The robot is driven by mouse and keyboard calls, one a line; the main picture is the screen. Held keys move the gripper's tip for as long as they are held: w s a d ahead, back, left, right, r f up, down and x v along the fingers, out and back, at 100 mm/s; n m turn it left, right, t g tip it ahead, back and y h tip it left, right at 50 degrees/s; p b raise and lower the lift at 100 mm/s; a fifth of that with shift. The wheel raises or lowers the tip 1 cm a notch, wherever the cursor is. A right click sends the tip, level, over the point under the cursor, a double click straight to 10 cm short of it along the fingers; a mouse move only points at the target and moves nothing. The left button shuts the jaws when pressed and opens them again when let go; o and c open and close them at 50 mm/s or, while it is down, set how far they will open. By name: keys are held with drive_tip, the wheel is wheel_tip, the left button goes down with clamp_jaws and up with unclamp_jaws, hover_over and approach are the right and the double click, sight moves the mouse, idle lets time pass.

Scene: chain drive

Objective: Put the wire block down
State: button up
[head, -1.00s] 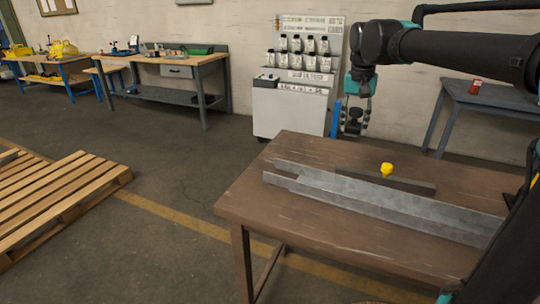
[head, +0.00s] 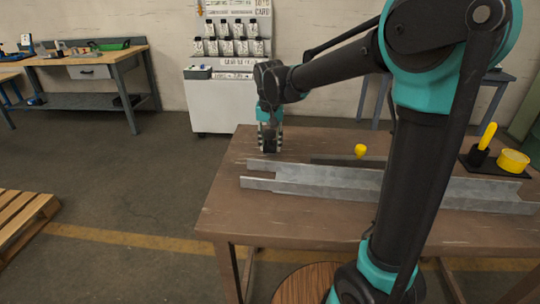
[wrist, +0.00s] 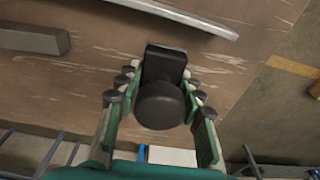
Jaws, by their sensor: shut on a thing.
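My gripper (head: 270,138) is over the back left part of the brown table (head: 225,205). In the wrist view, my gripper (wrist: 160,88) is shut on a black block with a round dark knob, taken to be the wire block (wrist: 160,106). The block sits between both sets of fingers, with its flat dark end reaching past the fingertips. In the head view the block is small and dark between the fingers. It is at or close above the tabletop; I cannot tell whether it touches.
A long grey metal channel (head: 330,183) lies across the table in front of my gripper. A dark bar and a yellow knob (head: 360,151) are behind it. A yellow round tub (head: 513,161) and a yellow-handled tool (head: 487,135) stand at right. The table's left end is bare.

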sight(270, 132)
drive_tip(key=shift+f, duration=2.45)
drive_tip(key=shift+f, duration=0.2)
drive_tip(key=o, duration=1.3)
drive_tip(key=shift+r, duration=0.1)
drive_tip(key=r, duration=0.4)
drive_tip(key=s+r, duration=0.1)
drive_tip(key=r, duration=0.7)
drive_tip(key=shift+s+r, duration=0.1)
drive_tip(key=shift+s, duration=0.15)
